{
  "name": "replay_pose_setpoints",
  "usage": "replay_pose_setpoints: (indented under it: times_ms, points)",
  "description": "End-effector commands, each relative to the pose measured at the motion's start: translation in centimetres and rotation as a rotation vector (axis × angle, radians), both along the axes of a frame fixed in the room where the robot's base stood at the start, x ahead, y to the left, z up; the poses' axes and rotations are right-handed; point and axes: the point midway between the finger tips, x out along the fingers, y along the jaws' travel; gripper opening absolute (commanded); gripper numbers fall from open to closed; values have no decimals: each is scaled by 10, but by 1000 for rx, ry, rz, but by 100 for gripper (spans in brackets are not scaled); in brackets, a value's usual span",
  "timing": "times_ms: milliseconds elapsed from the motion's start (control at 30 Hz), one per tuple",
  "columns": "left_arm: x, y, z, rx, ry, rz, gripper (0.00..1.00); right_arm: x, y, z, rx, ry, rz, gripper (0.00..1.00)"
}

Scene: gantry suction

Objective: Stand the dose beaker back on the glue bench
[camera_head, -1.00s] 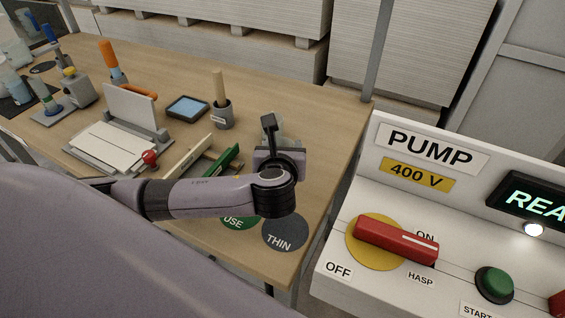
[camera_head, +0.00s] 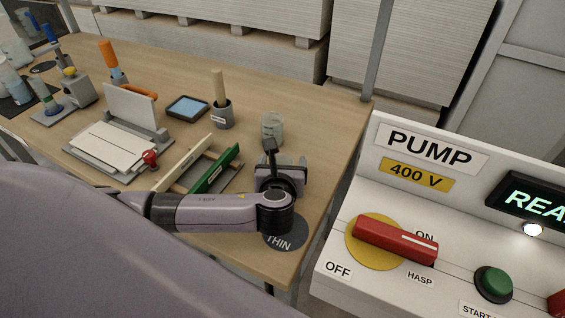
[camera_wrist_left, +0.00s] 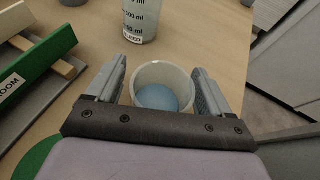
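A pale, open-topped beaker (camera_wrist_left: 163,73) with blue content, which I take as the dose beaker, is upright between the fingers of my left gripper (camera_wrist_left: 160,78). The fingers stand close on both sides and seem closed on it; contact at the left side is hard to see. Its base is hidden. In the head view my left gripper (camera_head: 276,163) is over the glue bench (camera_head: 325,125), just behind the dark THIN disc (camera_head: 285,236), and mostly hides the beaker. A second, clear graduated beaker (camera_head: 272,127) stands upright beyond it, also in the left wrist view (camera_wrist_left: 147,18).
A tray with a green-edged strip (camera_head: 215,170) lies left of my gripper. A grey pot (camera_head: 222,115) and a blue pad (camera_head: 187,107) stand farther back. The pump panel (camera_head: 385,200) borders the bench on the right. Bare wood lies near the right edge.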

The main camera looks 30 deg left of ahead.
Motion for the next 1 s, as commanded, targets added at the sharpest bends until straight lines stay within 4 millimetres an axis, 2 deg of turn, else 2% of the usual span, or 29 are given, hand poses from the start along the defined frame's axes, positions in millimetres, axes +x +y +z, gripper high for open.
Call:
replay_pose_setpoints:
  times_ms: [233,367,800,1000]
  points:
    - [-1,0,3,-1,-1,-1,81,0,0,0,0,0,0,0]
    - [-11,-6,7,-1,0,-3,81,0,0,-1,0,0,0,0]
    - [-79,-39,39,-4,0,-3,81,0,0,-1,0,-1,0,0]
    - [-97,-48,47,-1,1,-2,81,0,0,-1,0,-1,0,0]
